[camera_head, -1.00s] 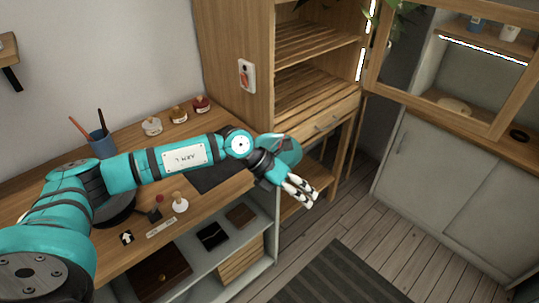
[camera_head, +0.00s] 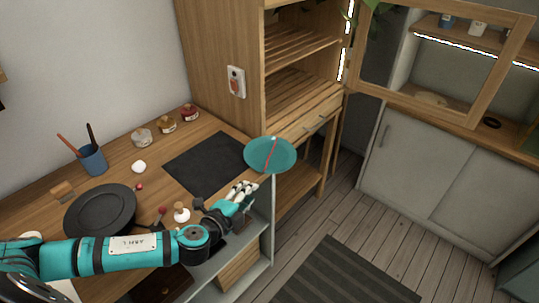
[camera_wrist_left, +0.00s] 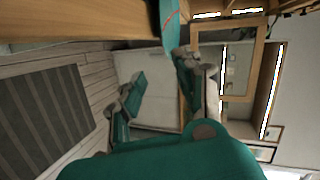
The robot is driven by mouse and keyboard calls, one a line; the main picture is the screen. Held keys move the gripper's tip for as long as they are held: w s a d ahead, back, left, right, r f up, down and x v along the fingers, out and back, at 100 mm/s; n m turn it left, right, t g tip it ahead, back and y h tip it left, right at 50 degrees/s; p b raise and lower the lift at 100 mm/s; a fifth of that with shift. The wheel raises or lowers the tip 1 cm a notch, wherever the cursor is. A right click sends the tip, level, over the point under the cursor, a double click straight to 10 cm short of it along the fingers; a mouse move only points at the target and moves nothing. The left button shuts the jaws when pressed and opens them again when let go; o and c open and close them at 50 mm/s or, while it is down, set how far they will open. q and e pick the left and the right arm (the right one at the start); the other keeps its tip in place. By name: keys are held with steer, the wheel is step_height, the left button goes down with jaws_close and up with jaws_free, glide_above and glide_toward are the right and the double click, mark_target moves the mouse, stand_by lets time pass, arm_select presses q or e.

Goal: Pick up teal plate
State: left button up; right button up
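The teal plate (camera_head: 270,154), round with a red seam across it, is at the right end of the wooden desk (camera_head: 215,125) in the head view, apparently reaching past the desk edge. Part of it shows at the top of the left wrist view (camera_wrist_left: 168,14), beside the wooden edge. My left gripper (camera_head: 245,188) is below and left of the plate in the head view, apart from it. In the left wrist view its fingers (camera_wrist_left: 160,72) are spread, with nothing between them. My right gripper is in neither view.
A black mat (camera_head: 208,163) lies left of the plate. A dark plate (camera_head: 100,211), a blue pen cup (camera_head: 93,160) and several small jars (camera_head: 166,122) stand on the desk. A wooden shelf unit (camera_head: 300,75) rises behind. Floor (camera_head: 345,215) to the right is open.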

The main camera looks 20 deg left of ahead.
arm_select(q)
steer(key=p+x, duration=0.2)
steer(key=x, duration=1.1)
steer(key=shift+w+d+r, duration=0.25)
steer(key=shift+w+d, duration=0.05)
steer(key=shift+d, duration=0.05)
steer(key=c, duration=0.6)
jaws_close()
